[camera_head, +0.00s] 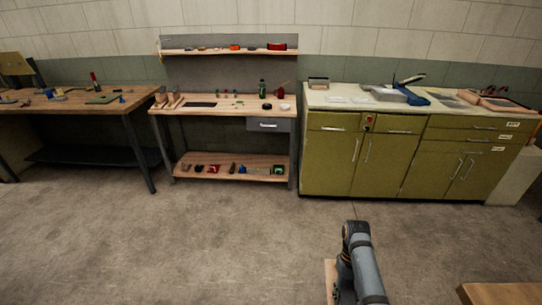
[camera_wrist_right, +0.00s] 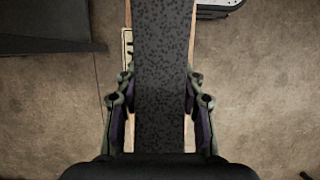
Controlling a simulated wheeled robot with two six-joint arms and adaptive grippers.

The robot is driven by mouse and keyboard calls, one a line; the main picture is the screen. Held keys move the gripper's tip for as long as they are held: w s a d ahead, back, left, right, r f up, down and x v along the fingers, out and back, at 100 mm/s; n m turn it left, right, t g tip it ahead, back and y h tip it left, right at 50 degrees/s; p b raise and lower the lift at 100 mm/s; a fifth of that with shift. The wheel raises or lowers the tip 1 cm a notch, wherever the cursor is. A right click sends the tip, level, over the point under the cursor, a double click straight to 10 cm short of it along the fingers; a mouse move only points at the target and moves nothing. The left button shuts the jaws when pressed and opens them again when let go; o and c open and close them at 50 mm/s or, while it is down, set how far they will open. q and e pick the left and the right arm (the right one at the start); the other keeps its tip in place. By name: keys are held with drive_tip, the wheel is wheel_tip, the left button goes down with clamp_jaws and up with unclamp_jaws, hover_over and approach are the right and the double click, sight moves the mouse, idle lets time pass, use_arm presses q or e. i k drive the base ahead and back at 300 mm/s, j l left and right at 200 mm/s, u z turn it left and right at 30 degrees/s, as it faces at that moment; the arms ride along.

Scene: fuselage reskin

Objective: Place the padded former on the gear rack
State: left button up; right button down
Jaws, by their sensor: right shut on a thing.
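The padded former (camera_wrist_right: 162,75) fills the middle of the right wrist view as a long strip with a dark, speckled pad and pale wooden edges showing along both sides. My right gripper (camera_wrist_right: 160,112) is shut on it, with one finger against each side. The ends of the former run out of view or are hidden behind the gripper body. In the head view my right arm comes up from the bottom edge, and a pale wooden piece (camera_head: 330,282) shows just left of it. My left gripper is not in view. I cannot tell which thing is the gear rack.
A wooden bench with a shelf (camera_head: 235,175) stands against the back wall, holding several small items. A green cabinet (camera_head: 385,155) is to its right, and another workbench (camera_head: 75,100) to its left. A wooden surface (camera_head: 500,293) shows at bottom right. The concrete floor between is clear.

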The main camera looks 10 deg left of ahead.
sight(200, 104)
drive_tip(key=i+j+u, duration=0.25)
drive_tip(key=i+u, duration=0.65)
drive_tip(key=i, duration=0.2)
drive_tip(key=i+l+u, duration=0.15)
drive_tip(key=i+u, duration=0.3)
drive_tip(key=i, duration=0.15)
drive_tip(key=i+l+u, duration=0.45)
drive_tip(key=i+j+u, duration=0.15)
drive_tip(key=i, duration=1)
drive_tip(key=i+j+u, duration=0.15)
drive_tip(key=i, duration=1)
drive_tip(key=z, duration=1.6)
